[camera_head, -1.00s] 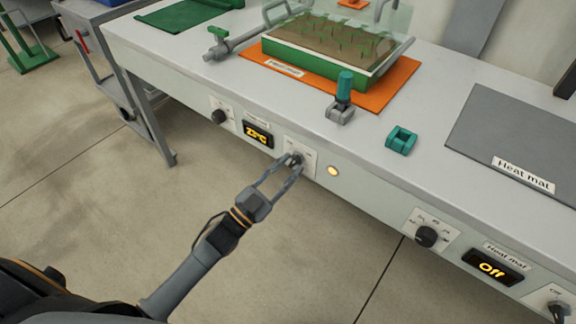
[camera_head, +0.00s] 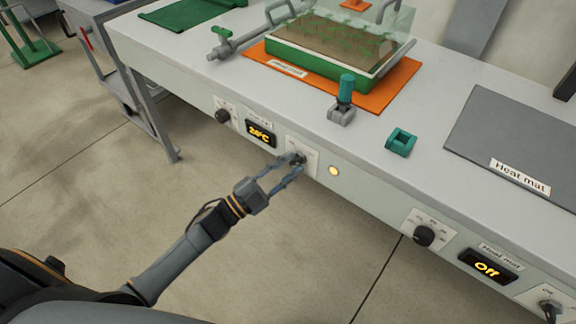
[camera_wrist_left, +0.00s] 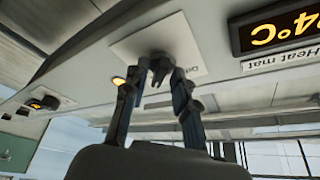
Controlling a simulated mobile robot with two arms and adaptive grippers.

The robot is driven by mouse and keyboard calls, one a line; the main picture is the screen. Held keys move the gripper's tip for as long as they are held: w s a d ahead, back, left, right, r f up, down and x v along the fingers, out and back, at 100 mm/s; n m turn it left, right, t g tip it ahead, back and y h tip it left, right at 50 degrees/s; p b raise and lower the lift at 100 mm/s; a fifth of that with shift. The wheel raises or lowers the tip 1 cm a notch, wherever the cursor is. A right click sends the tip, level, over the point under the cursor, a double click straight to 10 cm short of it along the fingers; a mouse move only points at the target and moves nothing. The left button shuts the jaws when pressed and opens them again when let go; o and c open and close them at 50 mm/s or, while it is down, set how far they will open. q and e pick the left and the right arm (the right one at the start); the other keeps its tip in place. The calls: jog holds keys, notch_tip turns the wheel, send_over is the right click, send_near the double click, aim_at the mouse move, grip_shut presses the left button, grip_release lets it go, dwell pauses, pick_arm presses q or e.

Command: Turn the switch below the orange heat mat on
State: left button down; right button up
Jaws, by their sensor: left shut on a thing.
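The orange heat mat (camera_head: 397,92) lies on the bench under a green seedling tray (camera_head: 330,72). Below it, on the bench front, is a switch (camera_head: 298,157) on a pale plate, between a display (camera_head: 261,134) reading 24°C and a lit amber lamp (camera_head: 334,170). My left gripper (camera_head: 297,160) is at this switch with its fingers closed on the knob. In the left wrist view the dark switch knob (camera_wrist_left: 158,66) sits between the two fingertips, and the plate's lettering is mostly covered. My right gripper is not in view.
A grey heat mat (camera_head: 520,135) lies to the right, with its own dial (camera_head: 424,236), a display (camera_head: 486,267) reading Off and a switch (camera_head: 551,308) below. A teal clip (camera_head: 401,142) and a teal-handled tool (camera_head: 344,95) stand on the bench. A grey cart is at left.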

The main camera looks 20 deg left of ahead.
pick_arm(q)
jog(key=c, duration=1.4)
grip_release()
jog(key=shift+s, duration=0.1)
jog(key=v, duration=1.2)
jog(key=shift+f, duration=0.1)
